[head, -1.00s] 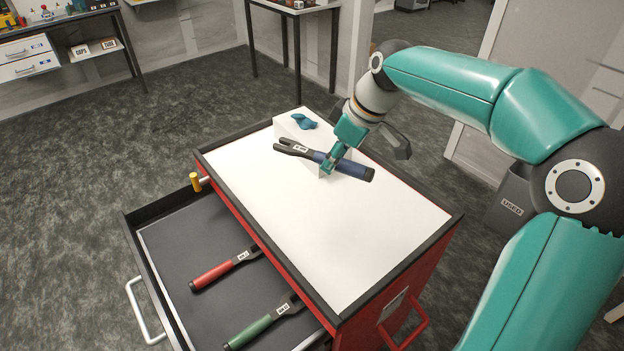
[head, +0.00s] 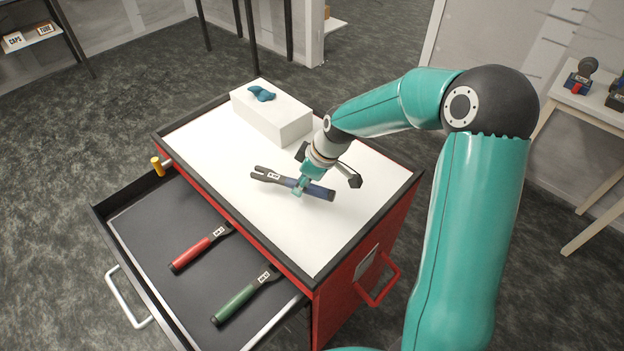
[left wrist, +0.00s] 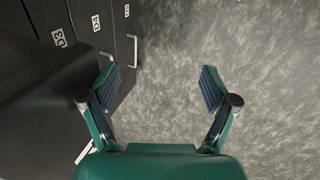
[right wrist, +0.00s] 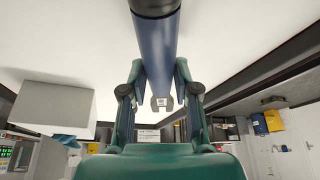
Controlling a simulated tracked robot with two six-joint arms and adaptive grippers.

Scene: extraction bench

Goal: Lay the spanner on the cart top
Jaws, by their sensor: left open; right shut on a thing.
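The spanner (head: 318,190) has a blue handle and a dark open-ended head with a small white label. My right gripper (head: 299,188) is shut on its handle over the white cart top (head: 215,150). In the right wrist view the blue handle (right wrist: 157,50) runs between the fingers. I cannot tell whether the spanner touches the surface. My left gripper (left wrist: 160,85) is open and empty, seen only in the left wrist view above grey floor, beside dark drawers.
A white box (head: 272,117) with a blue object (head: 262,94) on it stands at the back of the cart top. The open drawer (head: 150,240) holds a red spanner (head: 198,250) and a green spanner (head: 243,297). The front of the cart top is clear.

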